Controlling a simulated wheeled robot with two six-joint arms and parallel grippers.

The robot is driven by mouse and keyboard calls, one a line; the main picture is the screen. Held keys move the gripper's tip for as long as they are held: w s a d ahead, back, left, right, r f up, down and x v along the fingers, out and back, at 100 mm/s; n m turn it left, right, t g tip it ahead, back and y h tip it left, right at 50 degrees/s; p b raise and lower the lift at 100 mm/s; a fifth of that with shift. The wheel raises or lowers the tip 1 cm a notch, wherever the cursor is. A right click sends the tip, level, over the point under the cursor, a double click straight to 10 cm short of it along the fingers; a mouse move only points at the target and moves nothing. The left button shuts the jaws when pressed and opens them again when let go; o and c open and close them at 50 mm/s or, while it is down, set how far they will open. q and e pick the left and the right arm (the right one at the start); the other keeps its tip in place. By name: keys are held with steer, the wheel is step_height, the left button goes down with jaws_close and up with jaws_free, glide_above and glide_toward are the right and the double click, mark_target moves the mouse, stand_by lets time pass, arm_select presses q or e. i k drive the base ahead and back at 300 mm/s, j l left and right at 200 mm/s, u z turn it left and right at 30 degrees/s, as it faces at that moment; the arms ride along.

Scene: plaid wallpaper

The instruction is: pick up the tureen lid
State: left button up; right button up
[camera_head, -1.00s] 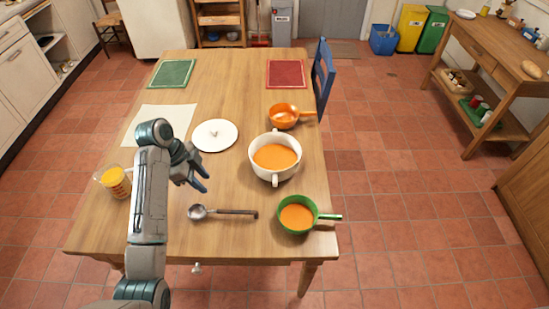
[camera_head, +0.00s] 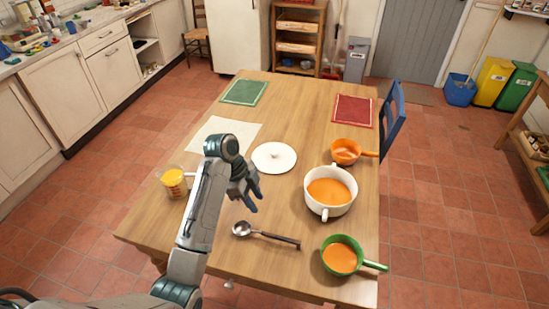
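The tureen lid (camera_head: 274,158) is a flat white disc with a small knob at its centre. It lies on the wooden table, left of and behind the white tureen (camera_head: 330,191), which holds orange soup. My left gripper (camera_head: 254,197) is above the table, just in front of the lid and apart from it. Its fingers look parted and nothing shows between them. My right gripper is not in view.
A ladle (camera_head: 265,235), a green pan (camera_head: 341,256) and an orange pan (camera_head: 347,151) lie around the tureen. A measuring jug (camera_head: 173,182) stands at left near a pale sheet (camera_head: 223,137). Green (camera_head: 244,91) and red (camera_head: 353,110) mats lie at the back.

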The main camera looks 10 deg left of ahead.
mark_target(270, 158)
steer(key=i+j+z, duration=0.3)
steer(key=j, duration=0.35)
steer(key=i+j+z, duration=0.15)
steer(key=j, duration=0.25)
steer(key=i+j+z, duration=0.15)
steer(key=i+j, duration=0.1)
steer(key=j, duration=0.1)
